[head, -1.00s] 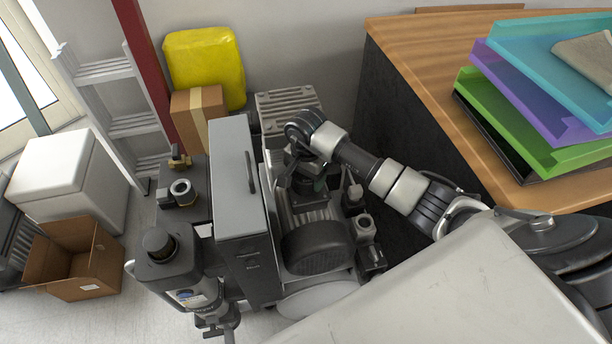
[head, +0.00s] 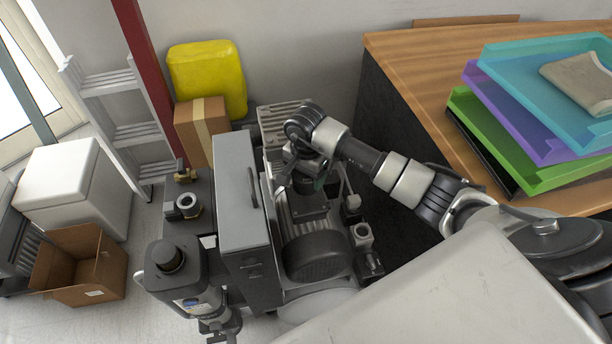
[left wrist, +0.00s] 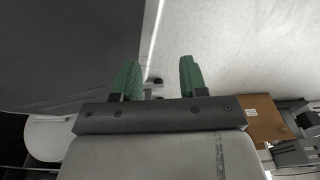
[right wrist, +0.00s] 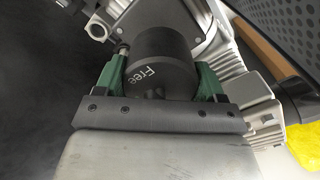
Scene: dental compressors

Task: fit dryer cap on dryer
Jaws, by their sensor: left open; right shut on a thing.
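My right gripper (head: 303,184) reaches down over the compressor between the tall grey cabinet and the desk. In the right wrist view its green fingers (right wrist: 158,78) are shut on a dark grey round piece marked "Free" (right wrist: 158,62), which looks like the dryer cap. The piece is close to metal machine parts, and I cannot tell whether it touches them. In the head view my gripper mostly hides it. I cannot clearly make out the dryer. My left gripper (left wrist: 158,72) is open and empty, near a dark panel and pale floor; it is not seen in the head view.
The grey cabinet (head: 240,190) stands left of the gripper, with a black motor (head: 316,258) in front. A black-capped cylinder unit (head: 172,258) stands further left. The wooden desk (head: 400,75) with coloured trays (head: 545,95) bounds the right. An open carton (head: 80,265) lies on the floor.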

